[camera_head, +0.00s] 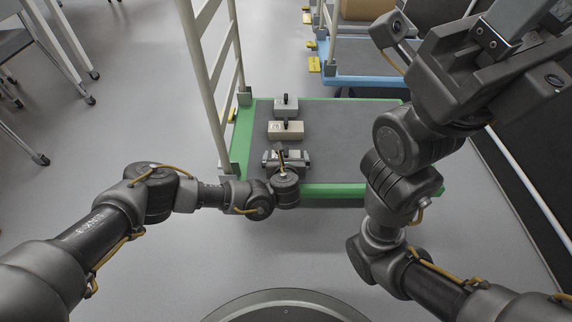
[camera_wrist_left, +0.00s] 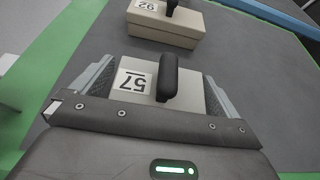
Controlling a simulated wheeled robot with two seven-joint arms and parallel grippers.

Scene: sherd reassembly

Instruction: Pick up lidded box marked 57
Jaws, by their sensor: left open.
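The lidded box marked 57 (camera_wrist_left: 197,92) is pale grey with a white number label and a black upright handle (camera_wrist_left: 168,78) on its lid. In the left wrist view its number reads upside down. My left gripper (camera_head: 286,158) is open, with one finger on each side of this box. A narrow gap seems to show beside the fingers, and I cannot tell whether they touch it. The near part of the box is hidden by the gripper body.
The box stands on a grey cart deck with a green rim (camera_head: 340,189). A second labelled box (camera_head: 286,131) and a third box (camera_head: 286,107) stand behind it in a row. A pale cart rail (camera_head: 213,90) rises at the left. The deck to the right is clear.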

